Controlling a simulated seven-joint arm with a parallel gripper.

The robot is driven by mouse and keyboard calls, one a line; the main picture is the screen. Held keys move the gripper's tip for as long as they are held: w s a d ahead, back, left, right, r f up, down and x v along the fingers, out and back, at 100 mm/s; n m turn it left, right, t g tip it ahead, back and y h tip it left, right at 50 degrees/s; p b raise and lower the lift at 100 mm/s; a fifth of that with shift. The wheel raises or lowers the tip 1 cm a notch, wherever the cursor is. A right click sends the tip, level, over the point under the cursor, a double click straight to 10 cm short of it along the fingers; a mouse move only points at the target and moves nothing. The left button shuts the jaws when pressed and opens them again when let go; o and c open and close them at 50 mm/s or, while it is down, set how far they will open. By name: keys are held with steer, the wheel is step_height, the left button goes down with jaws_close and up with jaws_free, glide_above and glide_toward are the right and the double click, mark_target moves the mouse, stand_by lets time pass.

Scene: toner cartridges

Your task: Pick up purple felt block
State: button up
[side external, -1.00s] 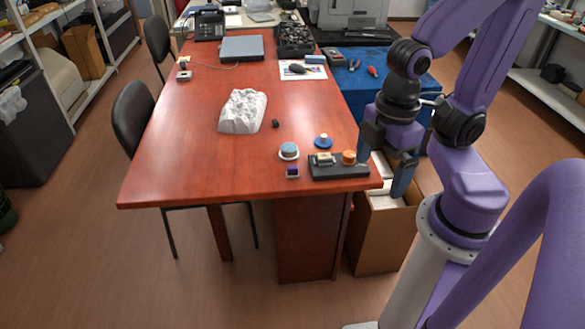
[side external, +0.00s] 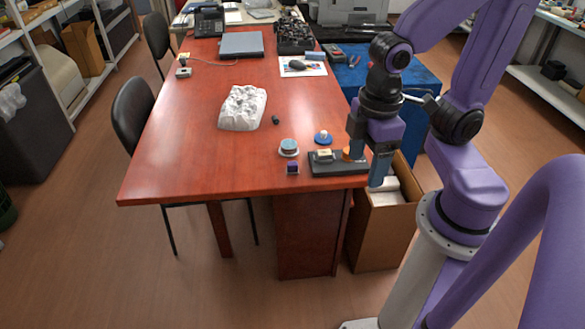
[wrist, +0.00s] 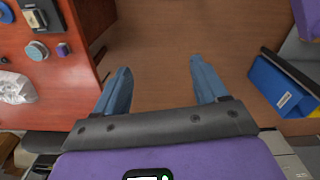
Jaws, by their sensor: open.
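The purple felt block (side external: 292,168) is a small dark purple piece near the front edge of the red-brown table. In the wrist view the purple felt block (wrist: 63,49) lies at the upper left, next to a round light-blue-topped piece. My gripper (side external: 369,167) is open and empty, by the table's right front corner, to the right of the block and apart from it. In the wrist view my gripper's two blue-grey fingers (wrist: 160,78) are spread wide with only floor between them.
A dark tray (side external: 322,170) with small pieces lies between the block and my gripper. A round piece (side external: 289,148) and a blue disc (side external: 323,138) stand close by. A white rock-like lump (side external: 243,108) sits further left. A cardboard box (side external: 385,235) stands beside the table.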

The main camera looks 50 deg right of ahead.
steer(key=w+f+m, duration=0.2)
steer(key=w+m, duration=0.4)
steer(key=w, duration=0.4)
steer(key=m, duration=1.4)
glide_above(293, 164)
steer(key=a, duration=0.1)
step_height(293, 164, down, 10)
steer(key=f, duration=1.2)
steer(key=shift+s+f, duration=0.25)
steer(key=shift+s, duration=0.05)
steer(key=shift+w+d+f, duration=0.1)
steer(key=shift+d+f, duration=0.05)
steer(key=shift+f, duration=0.7)
steer(key=shift+w+d+f, duration=0.1)
steer(key=shift+f, duration=0.8)
steer(key=shift+w+d+f, duration=0.1)
steer(key=shift+d+f, duration=0.05)
steer(key=shift+f, duration=0.7)
steer(key=c, duration=1.1)
